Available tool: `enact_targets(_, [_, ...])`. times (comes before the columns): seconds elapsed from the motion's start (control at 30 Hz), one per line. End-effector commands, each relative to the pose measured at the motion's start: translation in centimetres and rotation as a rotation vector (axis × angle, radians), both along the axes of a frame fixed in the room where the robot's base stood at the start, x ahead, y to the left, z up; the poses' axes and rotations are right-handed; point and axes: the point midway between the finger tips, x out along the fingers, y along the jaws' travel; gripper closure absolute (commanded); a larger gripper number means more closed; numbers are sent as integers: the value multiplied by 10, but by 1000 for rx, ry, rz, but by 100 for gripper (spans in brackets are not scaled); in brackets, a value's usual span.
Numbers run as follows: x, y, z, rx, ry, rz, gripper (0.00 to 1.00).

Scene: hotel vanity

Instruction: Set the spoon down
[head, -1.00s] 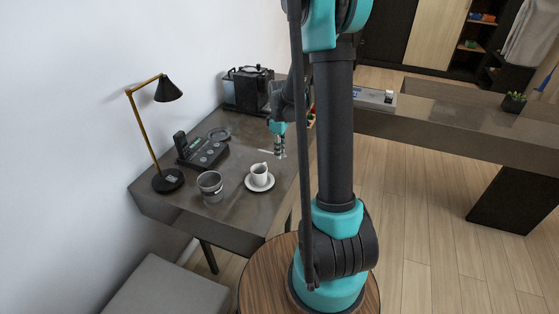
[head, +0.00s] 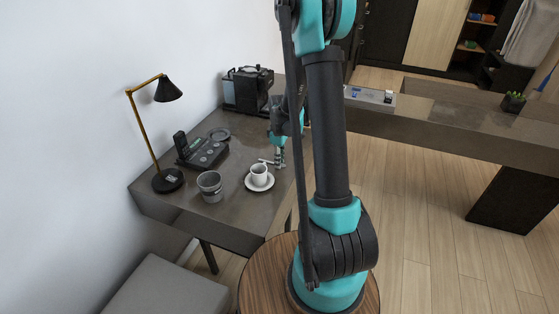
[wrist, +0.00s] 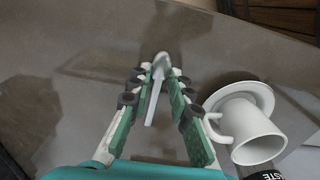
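The metal spoon (wrist: 157,88) shows in the wrist view between my gripper's two green-padded fingers, its bowl away from the camera and its handle toward it. My gripper (wrist: 160,80) is partly open, with a narrow gap on each side of the spoon. I cannot tell for sure whether the spoon rests on the desk. In the head view, my gripper (head: 279,160) is low over the desk (head: 235,215), just right of the white cup (head: 259,173), and the spoon (head: 266,161) shows as a thin pale strip beside the cup.
The cup stands on a white saucer (head: 259,187), close to the right finger in the wrist view. A grey tumbler (head: 210,187), a phone (head: 202,152), a lamp (head: 167,180) and a black machine (head: 248,90) are also on the desk. The front of the desk is clear.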

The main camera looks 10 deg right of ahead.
Motion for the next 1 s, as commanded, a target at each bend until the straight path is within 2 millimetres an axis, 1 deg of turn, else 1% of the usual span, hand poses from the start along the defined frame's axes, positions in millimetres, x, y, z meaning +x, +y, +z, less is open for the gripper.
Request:
enact_targets(0.03, [-1,0,-1,0,1,0,73])
enact_targets(0.13, [-1,0,-1,0,1,0,61])
enact_targets(0.43, [-1,0,-1,0,1,0,61])
enact_targets(0.57, [-1,0,5,1,1,0,61])
enact_targets(0.67, [-1,0,17,1,1,0,61])
enact_targets(0.77, [-2,0,33,1,1,0,61])
enact_targets(1.0, [-2,-1,81,0,1,0,61])
